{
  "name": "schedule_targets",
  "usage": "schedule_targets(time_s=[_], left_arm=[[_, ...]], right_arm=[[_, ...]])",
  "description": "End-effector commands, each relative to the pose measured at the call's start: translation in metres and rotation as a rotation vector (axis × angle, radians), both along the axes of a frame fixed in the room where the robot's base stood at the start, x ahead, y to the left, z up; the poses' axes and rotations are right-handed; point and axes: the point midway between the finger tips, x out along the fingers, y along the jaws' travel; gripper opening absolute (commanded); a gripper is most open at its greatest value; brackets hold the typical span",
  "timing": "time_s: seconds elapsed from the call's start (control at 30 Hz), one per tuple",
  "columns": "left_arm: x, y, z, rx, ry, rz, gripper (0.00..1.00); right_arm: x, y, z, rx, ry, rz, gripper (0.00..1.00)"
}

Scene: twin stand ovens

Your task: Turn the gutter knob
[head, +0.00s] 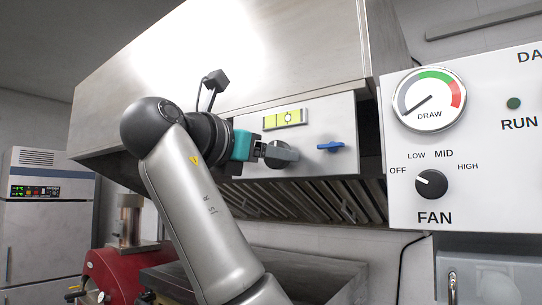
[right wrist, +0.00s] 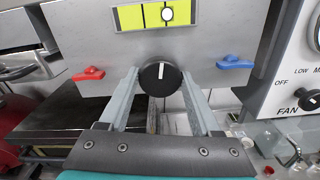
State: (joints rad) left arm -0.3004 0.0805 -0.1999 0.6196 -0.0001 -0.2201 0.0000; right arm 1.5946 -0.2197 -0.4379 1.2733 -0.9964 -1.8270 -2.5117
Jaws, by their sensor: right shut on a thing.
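The black round knob (right wrist: 160,78) sits on the grey hood panel (head: 320,112), below a yellow-green level vial (head: 284,118). Its white pointer line stands nearly upright in the right wrist view. My right gripper (head: 280,153) reaches the panel from the left in the head view and is shut on the black knob, one finger on each side. In the head view the gripper mostly hides the knob. The vial's white bubble (right wrist: 167,14) sits right of centre in the right wrist view. My left gripper is not in view.
A red lever (right wrist: 88,74) and a blue lever (head: 331,146) flank the knob. A fan control box (head: 460,190) with a dial and FAN knob (head: 431,184) stands close on the right. Slatted filters (head: 300,197) lie below the panel.

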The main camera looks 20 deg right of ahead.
Motion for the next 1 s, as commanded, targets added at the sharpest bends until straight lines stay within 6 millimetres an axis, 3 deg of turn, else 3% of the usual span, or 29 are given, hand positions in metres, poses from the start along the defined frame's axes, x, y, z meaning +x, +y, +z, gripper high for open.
schedule_targets(time_s=[1.0], left_arm=[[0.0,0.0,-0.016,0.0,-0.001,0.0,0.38]], right_arm=[[0.0,0.0,-0.001,0.588,-0.752,-0.001,0.09]])
